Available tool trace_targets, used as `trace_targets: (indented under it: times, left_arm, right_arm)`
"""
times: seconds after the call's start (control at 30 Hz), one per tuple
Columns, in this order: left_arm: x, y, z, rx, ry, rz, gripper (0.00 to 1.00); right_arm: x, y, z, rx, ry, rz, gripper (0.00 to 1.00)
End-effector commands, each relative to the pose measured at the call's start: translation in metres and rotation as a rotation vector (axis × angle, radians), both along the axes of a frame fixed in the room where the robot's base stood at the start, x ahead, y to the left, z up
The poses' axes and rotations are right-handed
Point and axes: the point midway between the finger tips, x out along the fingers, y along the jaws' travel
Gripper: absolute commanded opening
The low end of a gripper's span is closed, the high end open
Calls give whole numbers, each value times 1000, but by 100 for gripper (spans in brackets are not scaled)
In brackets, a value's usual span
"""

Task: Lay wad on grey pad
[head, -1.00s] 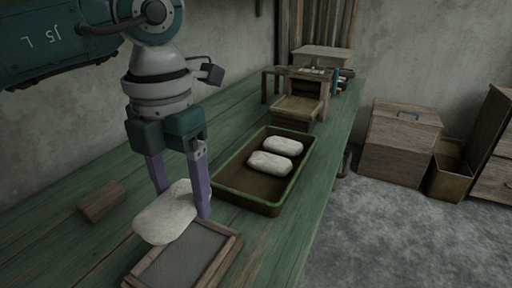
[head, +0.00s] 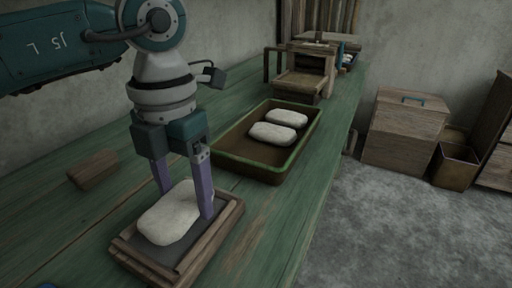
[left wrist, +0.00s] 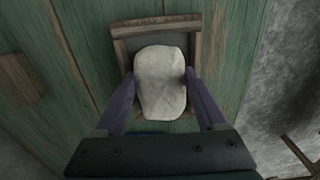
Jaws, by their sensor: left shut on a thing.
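The wad (head: 169,214) is a pale, rounded, off-white lump. My left gripper (head: 188,205) is shut on it, with one purple finger on each side. In the head view the wad is over the grey pad (head: 207,222), which lies inside a wooden frame on the bench. In the left wrist view the wad (left wrist: 160,82) sits between the fingers and covers much of the pad (left wrist: 124,47). I cannot tell whether the wad touches the pad or hangs just above it. My right gripper is not in view.
A green-rimmed brown tray (head: 230,167) with two more pale wads stands behind the pad on the green bench (head: 105,205). A wooden block (head: 93,170) lies at the left. A wooden loom-like stand (head: 303,72) is farther back. The bench edge runs along the right.

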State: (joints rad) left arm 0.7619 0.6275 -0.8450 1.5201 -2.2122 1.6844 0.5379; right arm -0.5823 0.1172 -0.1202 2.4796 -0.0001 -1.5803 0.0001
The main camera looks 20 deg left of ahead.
Motion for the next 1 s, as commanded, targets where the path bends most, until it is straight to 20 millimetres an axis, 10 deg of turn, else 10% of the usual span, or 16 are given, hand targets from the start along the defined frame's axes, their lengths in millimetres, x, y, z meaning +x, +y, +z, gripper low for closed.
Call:
trace_targets:
  times: [0.27,0.3,0.5,1.0]
  left_arm:
    - [0,0,0,1,0,0,13]
    - [0,0,0,1,0,0,75]
    - [0,0,0,0,0,0,98]
    - [0,0,6,0,0,0,100]
  right_arm:
    - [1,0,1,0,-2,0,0]
    - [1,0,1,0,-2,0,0]
    - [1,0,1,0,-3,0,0]
    - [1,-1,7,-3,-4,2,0]
